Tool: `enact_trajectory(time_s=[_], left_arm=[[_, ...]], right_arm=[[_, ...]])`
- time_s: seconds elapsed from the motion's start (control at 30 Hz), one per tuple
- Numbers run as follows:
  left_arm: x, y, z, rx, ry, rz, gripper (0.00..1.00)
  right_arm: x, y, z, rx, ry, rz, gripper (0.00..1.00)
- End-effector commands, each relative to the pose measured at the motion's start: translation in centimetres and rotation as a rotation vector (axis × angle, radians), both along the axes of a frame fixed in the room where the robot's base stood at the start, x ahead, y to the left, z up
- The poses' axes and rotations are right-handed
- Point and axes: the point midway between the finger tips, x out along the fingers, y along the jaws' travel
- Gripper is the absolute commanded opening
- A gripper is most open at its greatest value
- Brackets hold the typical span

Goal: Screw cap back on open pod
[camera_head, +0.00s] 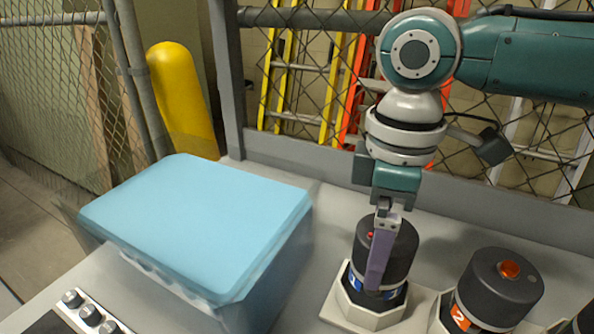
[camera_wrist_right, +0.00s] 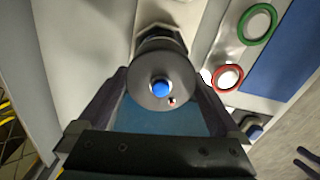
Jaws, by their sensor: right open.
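A dark cylindrical pod labelled 1 (camera_head: 402,252) stands upright in a pale angular base on the bench, with a small red light on top. My right gripper (camera_head: 377,285) points down over it. In the head view one purple finger runs down its near side; the other finger is hidden. In the right wrist view the pod's round grey top with a blue centre (camera_wrist_right: 160,88) lies between the spread fingers of my right gripper (camera_wrist_right: 162,80). I cannot tell whether they touch it. A loose cap cannot be made out. My left gripper is out of view.
A second dark pod labelled 2 (camera_head: 497,285), with an orange-red button, stands to the right. A large light-blue box (camera_head: 200,220) stands left, with a knob panel (camera_head: 82,312) in front. A mesh fence runs behind. Red (camera_wrist_right: 228,78) and green (camera_wrist_right: 257,24) rings show in the wrist view.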

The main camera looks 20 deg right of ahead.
Motion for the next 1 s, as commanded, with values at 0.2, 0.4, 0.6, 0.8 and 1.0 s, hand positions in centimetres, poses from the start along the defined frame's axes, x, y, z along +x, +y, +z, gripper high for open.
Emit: enact_trajectory(time_s=[0.2, 0.4, 0.6, 0.8, 1.0], left_arm=[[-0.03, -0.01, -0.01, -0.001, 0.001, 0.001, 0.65], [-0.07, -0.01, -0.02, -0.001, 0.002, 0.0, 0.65], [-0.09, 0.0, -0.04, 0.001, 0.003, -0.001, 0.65], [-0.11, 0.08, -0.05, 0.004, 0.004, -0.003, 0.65], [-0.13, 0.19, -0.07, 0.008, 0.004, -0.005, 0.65]], right_arm=[[-0.01, 0.02, 0.02, 0.0, 0.0, 0.0, 0.93], [-0.01, 0.01, 0.03, 0.0, 0.0, 0.0, 0.71], [0.0, 0.01, 0.04, 0.0, 0.0, 0.0, 0.48], [0.0, 0.01, 0.05, 0.001, 0.001, 0.0, 0.82], [0.0, 0.01, 0.05, 0.001, 0.001, 0.0, 0.59]])
